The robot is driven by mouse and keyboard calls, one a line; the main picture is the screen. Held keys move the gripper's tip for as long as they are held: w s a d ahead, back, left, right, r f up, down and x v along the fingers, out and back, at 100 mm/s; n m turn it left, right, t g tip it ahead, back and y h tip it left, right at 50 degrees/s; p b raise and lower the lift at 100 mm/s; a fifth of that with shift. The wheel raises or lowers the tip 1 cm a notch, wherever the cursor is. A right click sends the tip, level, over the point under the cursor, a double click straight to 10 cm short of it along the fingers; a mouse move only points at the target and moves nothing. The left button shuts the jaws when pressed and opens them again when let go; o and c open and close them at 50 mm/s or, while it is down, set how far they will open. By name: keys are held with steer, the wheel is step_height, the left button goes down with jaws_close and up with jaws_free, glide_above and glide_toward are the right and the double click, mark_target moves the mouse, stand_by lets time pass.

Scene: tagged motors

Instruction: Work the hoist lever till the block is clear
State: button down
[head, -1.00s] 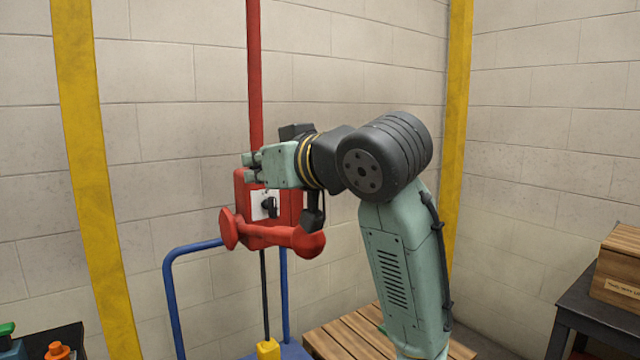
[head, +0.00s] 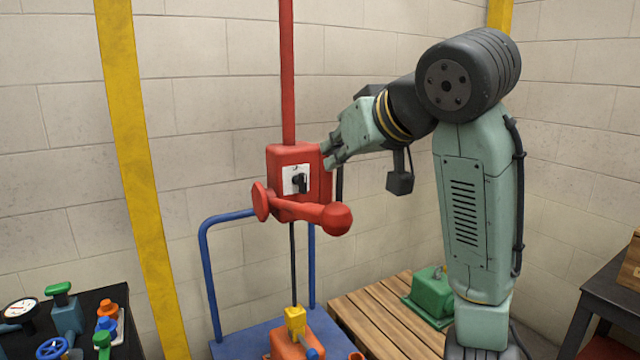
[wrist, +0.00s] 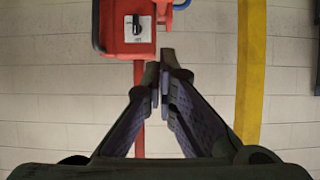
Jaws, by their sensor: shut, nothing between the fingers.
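The hoist is a red box (head: 287,157) on a red post, with a black knob on a white plate; it also shows upside down in the wrist view (wrist: 112,40). Its red lever (head: 300,210) sticks out below the plate to a round red end. A black line runs down to a yellow block (head: 295,322) just above an orange motor (head: 285,346) at the blue cart (head: 245,345); I cannot tell whether the motor touches the cart. My gripper (head: 328,158) is shut and empty by the box's upper right edge, above the lever's end. Its fingertips (wrist: 163,70) are together in the wrist view.
A green motor (head: 430,292) sits on a wooden pallet (head: 375,318) at the right. A dark table (head: 125,345) at lower left holds a gauge and several coloured parts. Another dark table (head: 610,300) stands far right. Yellow posts (head: 135,150) stand along the wall.

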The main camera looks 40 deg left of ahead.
steer(key=p, duration=0.2)
glide_above(320, 206)
steer(key=f, duration=0.2)
steer(key=a+f, duration=0.1)
steer(key=shift+f, duration=0.35)
steer(key=shift+s+d+f, duration=0.1)
steer(key=shift+d+f, duration=0.15)
steer(key=shift+f, duration=0.3)
steer(key=shift+d+f, duration=0.25)
steer(key=shift+f, duration=0.3)
steer(key=shift+s+d+f, duration=0.1)
steer(key=shift+f, duration=0.55)
steer(key=shift+f, duration=0.15)
